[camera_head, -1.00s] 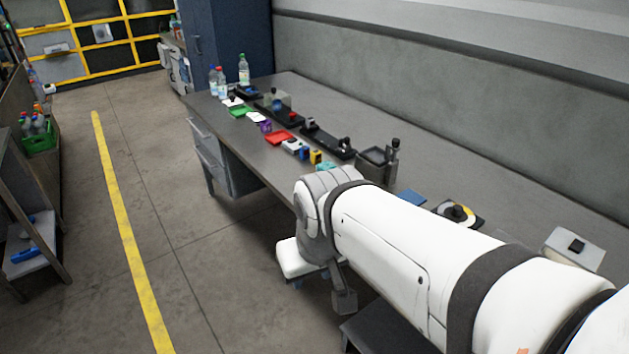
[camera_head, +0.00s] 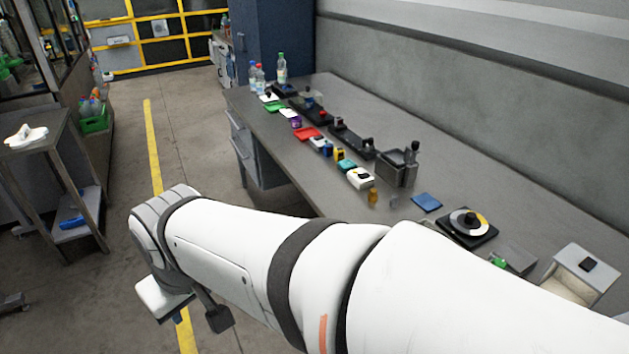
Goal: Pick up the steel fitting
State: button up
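A small grey metallic piece (camera_head: 394,203) lies on the bench just right of a small brass piece (camera_head: 373,197). It looks like the steel fitting, but it is too small to be sure. My white arm crosses the lower part of the view. Its far end hangs over the floor at lower left, clear of the bench and well away from the grey piece. A dark part (camera_head: 218,318) shows below the arm there. My gripper's fingers cannot be made out, and nothing held is visible.
The long grey bench (camera_head: 480,170) carries a row of small parts, a dark open box (camera_head: 397,170), a blue pad (camera_head: 426,202) and a round dial (camera_head: 468,223). Bottles (camera_head: 281,68) stand at its far end. A side table (camera_head: 50,150) stands at left. The aisle floor between is open.

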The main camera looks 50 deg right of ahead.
aim_at(394, 202)
jog(key=i, duration=2)
jog(key=z, duration=3.7)
jog(key=i, duration=1)
jog(key=z, duration=0.05)
